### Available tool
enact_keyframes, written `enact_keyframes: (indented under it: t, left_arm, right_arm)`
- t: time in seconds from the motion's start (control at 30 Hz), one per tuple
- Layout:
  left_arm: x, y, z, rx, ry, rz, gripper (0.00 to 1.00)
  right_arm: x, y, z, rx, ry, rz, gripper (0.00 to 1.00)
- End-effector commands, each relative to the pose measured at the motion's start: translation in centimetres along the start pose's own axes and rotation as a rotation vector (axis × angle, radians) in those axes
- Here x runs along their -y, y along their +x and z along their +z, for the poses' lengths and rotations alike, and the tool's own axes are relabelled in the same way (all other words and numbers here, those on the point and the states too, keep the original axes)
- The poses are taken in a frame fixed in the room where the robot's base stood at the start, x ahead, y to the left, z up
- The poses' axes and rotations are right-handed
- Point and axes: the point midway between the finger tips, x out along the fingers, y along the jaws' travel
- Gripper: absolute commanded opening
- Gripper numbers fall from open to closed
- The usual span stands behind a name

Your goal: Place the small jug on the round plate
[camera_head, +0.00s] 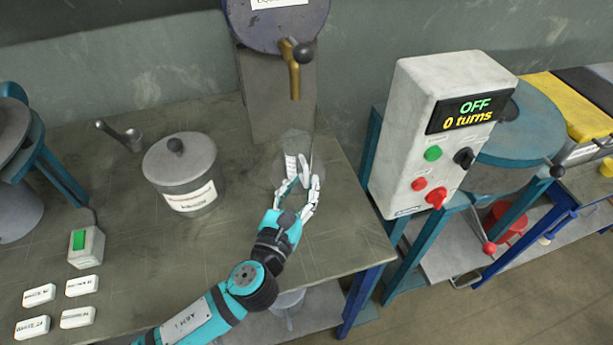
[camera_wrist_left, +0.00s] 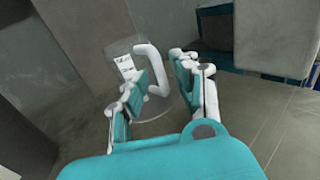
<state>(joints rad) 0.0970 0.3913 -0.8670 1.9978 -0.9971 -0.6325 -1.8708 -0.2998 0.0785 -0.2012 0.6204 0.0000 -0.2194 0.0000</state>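The small jug (camera_head: 297,144) is clear, with a white label, and stands upright on the bench below the brass tap. In the left wrist view the jug (camera_wrist_left: 126,66) shows its label and a thick white handle (camera_wrist_left: 153,66). My left gripper (camera_head: 303,184) is at the jug's near side. In the left wrist view its fingers (camera_wrist_left: 162,82) are apart, with the handle between or just beyond them; I see a gap beside the handle. I cannot make out a round plate clearly. My right gripper is not in view.
A brass tap (camera_head: 292,72) on a drum hangs above the jug. A lidded grey pot (camera_head: 182,170) stands left of my arm. A control box (camera_head: 440,125) reading "OFF, 0 turns" stands right. Small white labelled blocks (camera_head: 80,286) lie at front left. The bench (camera_head: 345,240) is clear right of my gripper.

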Motion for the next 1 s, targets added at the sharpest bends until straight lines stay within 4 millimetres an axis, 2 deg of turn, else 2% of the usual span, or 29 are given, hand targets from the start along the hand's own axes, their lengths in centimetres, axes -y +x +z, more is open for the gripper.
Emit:
enact_keyframes:
  t: [0.03, 0.2, 0.4, 0.6, 1.0]
  left_arm:
    - [0.0, -1.3, -0.3, -0.004, 0.000, -0.002, 0.29]
    - [0.0, -5.0, -0.3, -0.003, 0.000, -0.001, 0.29]
    - [0.0, -7.9, -0.2, -0.002, 0.000, -0.001, 0.29]
    - [0.0, -8.9, 0.0, 0.000, 0.000, -0.001, 0.29]
    - [0.0, -8.8, 0.0, 0.000, 0.000, -0.001, 0.29]
  right_arm:
    - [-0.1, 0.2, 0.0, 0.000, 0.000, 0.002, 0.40]
    - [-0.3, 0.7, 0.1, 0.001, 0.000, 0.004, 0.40]
    - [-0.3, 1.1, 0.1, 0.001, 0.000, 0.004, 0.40]
    - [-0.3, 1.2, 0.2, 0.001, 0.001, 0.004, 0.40]
    - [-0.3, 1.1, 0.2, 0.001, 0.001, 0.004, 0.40]
